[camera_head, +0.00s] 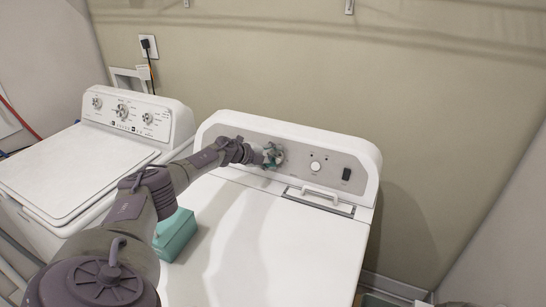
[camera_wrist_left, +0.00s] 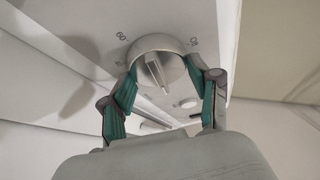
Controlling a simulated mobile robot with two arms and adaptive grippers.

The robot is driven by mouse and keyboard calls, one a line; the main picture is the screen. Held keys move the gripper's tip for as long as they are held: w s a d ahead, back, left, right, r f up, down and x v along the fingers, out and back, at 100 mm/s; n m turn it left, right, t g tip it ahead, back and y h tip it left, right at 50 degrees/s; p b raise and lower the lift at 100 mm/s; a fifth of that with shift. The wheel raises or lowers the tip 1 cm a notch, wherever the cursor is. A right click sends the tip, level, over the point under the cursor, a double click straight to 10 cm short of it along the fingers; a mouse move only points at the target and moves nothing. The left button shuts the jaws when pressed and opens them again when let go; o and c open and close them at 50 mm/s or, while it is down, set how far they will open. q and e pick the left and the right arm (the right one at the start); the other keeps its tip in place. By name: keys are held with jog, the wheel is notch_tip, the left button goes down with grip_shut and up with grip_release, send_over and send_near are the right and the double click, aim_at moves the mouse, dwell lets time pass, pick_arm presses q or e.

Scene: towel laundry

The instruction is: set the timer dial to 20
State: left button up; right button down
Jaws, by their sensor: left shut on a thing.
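The timer dial (camera_wrist_left: 158,68) is a round pale knob with a raised grip bar, on the grey control panel (camera_head: 232,130) of the dryer. My left gripper (camera_wrist_left: 165,85) is shut on the dial, with its green fingers on either side of the rim. In the head view my left gripper (camera_head: 271,155) is at the left part of the panel and mostly hides the dial. Printed numbers show around the dial in the wrist view, one reading 60; I cannot tell which mark the dial points to. My right gripper is not in view.
The dryer's panel also has a round white knob (camera_head: 315,166) and a dark switch (camera_head: 346,174). A teal box (camera_head: 175,235) sits on the dryer top (camera_head: 270,240), next to my left arm. A washer (camera_head: 75,165) with several knobs stands to the left.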

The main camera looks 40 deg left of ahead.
pick_arm(q)
jog(key=shift+f, duration=0.1)
jog(key=o, duration=1.2)
jog(key=shift+c, duration=0.2)
jog(key=v, duration=1.2)
